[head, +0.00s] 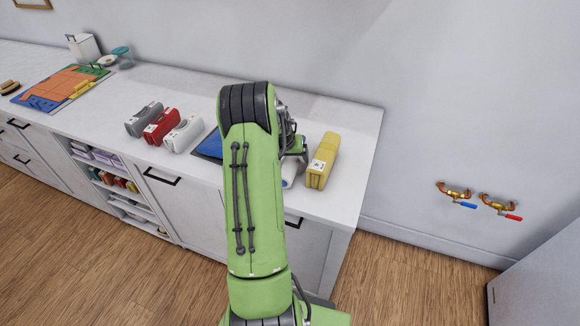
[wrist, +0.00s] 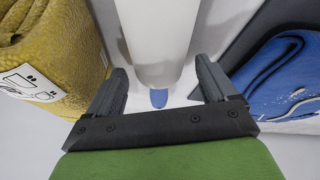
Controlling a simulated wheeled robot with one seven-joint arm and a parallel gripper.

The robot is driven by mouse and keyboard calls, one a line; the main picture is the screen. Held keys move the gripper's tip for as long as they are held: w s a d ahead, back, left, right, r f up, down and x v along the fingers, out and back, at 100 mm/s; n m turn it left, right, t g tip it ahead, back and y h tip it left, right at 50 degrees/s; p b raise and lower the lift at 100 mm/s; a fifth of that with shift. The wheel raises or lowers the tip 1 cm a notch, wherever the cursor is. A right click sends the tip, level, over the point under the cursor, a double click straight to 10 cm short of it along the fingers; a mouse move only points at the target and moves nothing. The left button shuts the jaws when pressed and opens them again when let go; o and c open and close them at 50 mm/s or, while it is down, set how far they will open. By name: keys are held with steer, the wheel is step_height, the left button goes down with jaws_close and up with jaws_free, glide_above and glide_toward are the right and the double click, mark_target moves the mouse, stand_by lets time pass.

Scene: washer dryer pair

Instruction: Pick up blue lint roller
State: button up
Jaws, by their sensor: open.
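The blue lint roller shows in the wrist view as a long white cylinder (wrist: 158,40) with a small blue end (wrist: 158,98) nearest my gripper. My gripper (wrist: 161,76) is open and empty, one finger on each side of the roller's near end in the picture. I see a gap on both sides; I cannot tell how far above the counter the fingers are. In the head view, my arm hides most of the roller; a white part of it (head: 289,172) shows between my arm and the yellow folded towel.
A yellow folded towel (head: 323,160) stands close on one side of the roller, a blue folded item (head: 208,146) on the other. Grey (head: 144,119), red (head: 161,126) and white (head: 183,134) bundles lie farther left on the white counter (head: 345,195). Its right edge is near the yellow towel.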

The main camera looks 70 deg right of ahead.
steer(key=shift+d+f, duration=0.15)
steer(key=shift+f, duration=0.2)
steer(key=shift+r, duration=0.1)
steer(key=shift+c, duration=1.1)
steer(key=c, duration=0.9)
step_height(320, 180, up, 10)
steer(key=shift+p, duration=0.3)
steer(key=shift+c, duration=0.2)
